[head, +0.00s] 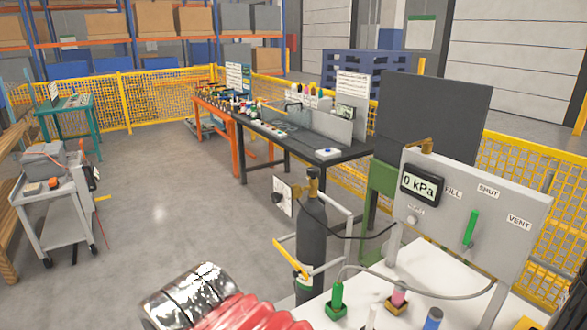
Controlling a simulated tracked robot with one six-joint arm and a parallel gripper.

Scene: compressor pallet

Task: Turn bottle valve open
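The bottle (312,238) is a dark grey gas cylinder standing upright right of centre in the head view, with a green band low on it. Its brass valve (313,182) is at the top. I cannot tell from this view whether the valve is open or shut. My gripper is not in view.
A grey panel (520,205) reads "0 kPa" on its display (422,185); its green lever (471,228) stands nearly upright below SHUT. A rail frame with a yellow bar (291,259) borders the bottle. The white bench (445,275) holds several small fittings.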

